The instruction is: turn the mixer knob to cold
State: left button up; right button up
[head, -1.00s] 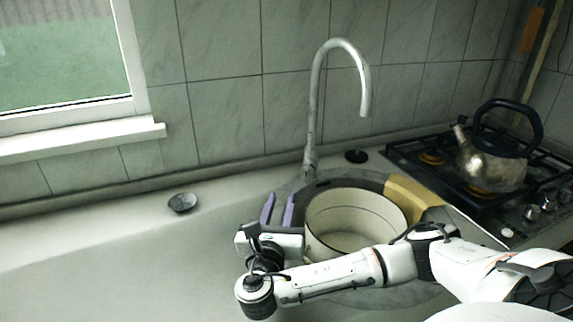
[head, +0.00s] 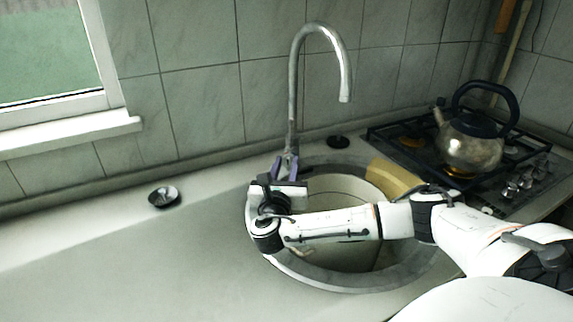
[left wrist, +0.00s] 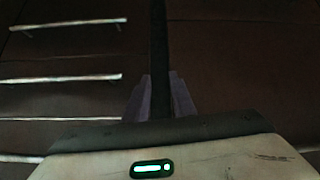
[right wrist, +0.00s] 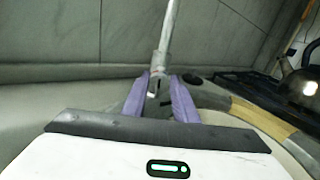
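The mixer tap (head: 293,90) is a tall grey metal gooseneck at the back of the sink. Its lower body with the knob (right wrist: 157,88) shows in the right wrist view between my right fingertips; the knob's exact shape is hard to make out. My right gripper (head: 285,167) is open, its purple fingers pointing at the tap base, one on each side of it. It also shows in the right wrist view (right wrist: 159,90), where I cannot tell whether the fingers touch the metal. My left gripper (left wrist: 160,95) is open and empty, facing dark cabinet fronts; it is outside the head view.
A cream pot (head: 335,190) sits in the round sink (head: 330,280) under my right forearm. A yellow-brown board (head: 395,178) lies at the sink's right rim. A kettle (head: 470,150) stands on the stove (head: 520,175). A small dark dish (head: 164,196) is on the left counter, otherwise clear.

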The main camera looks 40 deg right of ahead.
jog(key=shift+w+d, duration=0.15)
jog(key=shift+d, duration=0.05)
jog(key=shift+c, duration=0.2)
grip_shut()
jog(key=shift+m, duration=0.3)
jog(key=m, duration=0.4)
jog(key=shift+s+d+f, duration=0.15)
jog(key=shift+s+d, duration=0.05)
jog(key=shift+s, duration=0.15)
jog(key=shift+s+d+f+m, duration=0.1)
jog(key=shift+m, duration=0.9)
jog(key=shift+s+d+m, duration=0.1)
jog(key=shift+m, duration=0.9)
